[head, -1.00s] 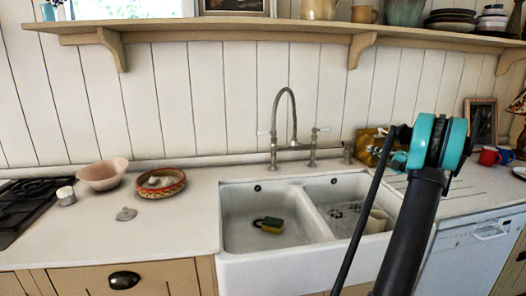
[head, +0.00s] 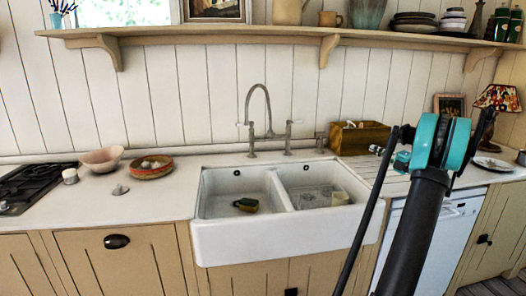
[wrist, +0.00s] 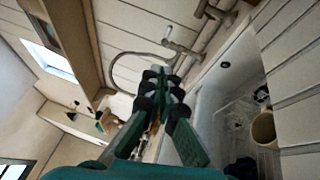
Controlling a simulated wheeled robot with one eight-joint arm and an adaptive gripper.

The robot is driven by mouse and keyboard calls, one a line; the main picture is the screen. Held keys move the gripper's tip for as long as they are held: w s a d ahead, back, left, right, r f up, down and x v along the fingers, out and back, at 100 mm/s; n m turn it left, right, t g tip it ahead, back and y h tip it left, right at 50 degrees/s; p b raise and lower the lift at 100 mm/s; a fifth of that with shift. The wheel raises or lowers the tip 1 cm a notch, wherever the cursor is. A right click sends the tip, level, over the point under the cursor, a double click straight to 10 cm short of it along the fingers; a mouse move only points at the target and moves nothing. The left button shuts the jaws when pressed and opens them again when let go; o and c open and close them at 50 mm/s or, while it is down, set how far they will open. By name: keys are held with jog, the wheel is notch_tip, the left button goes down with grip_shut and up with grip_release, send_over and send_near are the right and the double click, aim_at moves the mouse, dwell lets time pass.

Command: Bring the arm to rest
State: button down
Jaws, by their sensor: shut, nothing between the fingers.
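My arm is raised at the right of the head view, its black tube and teal joint in front of the counter and dishwasher. My gripper (wrist: 163,90) shows in the wrist view with its black-tipped teal fingers together and nothing held. In the head view the end of the arm is small and partly hidden by the joint. It appears above the counter, right of the sink (head: 290,230). The wrist view is tilted, with the tap (wrist: 178,42) beyond the fingers and a beige cup (wrist: 264,130) in the sink at right.
A wooden box (head: 360,137) stands on the counter behind the arm. A pink bowl (head: 102,160) and a patterned bowl (head: 150,168) stand at left near the hob (head: 32,186). A shelf (head: 250,33) runs above.

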jog(key=s+a+r+m+t+h, duration=0.1)
jog(key=a+r+m+t+h, duration=0.2)
jog(key=r+m+h, duration=0.35)
jog(key=s+a+r+m+t+h, duration=0.1)
jog(key=a+r+m+t+h, duration=0.15)
jog(key=m+h, duration=0.65)
jog(key=s+a+f+m+g+y, duration=0.1)
jog(key=s+a+f+m+g, duration=0.2)
jog(key=s+a+f+g, duration=0.2)
jog(key=s+a+f+m+g+y, duration=0.1)
jog(key=s+a+f+m+g, duration=0.3)
jog(key=s+a+f, duration=0.7)
jog(key=s+a+f+m+g+y, duration=0.1)
jog(key=s+a+f+m+g, duration=0.3)
jog(key=s+f, duration=1.3)
jog(key=s+a+g, duration=0.4)
jog(key=s+a, duration=0.1)
jog(key=s, duration=0.4)
jog(key=shift+f+y, duration=0.2)
jog(key=shift+y, duration=0.15)
jog(key=shift+s+m, duration=0.1)
jog(key=shift+m, duration=0.15)
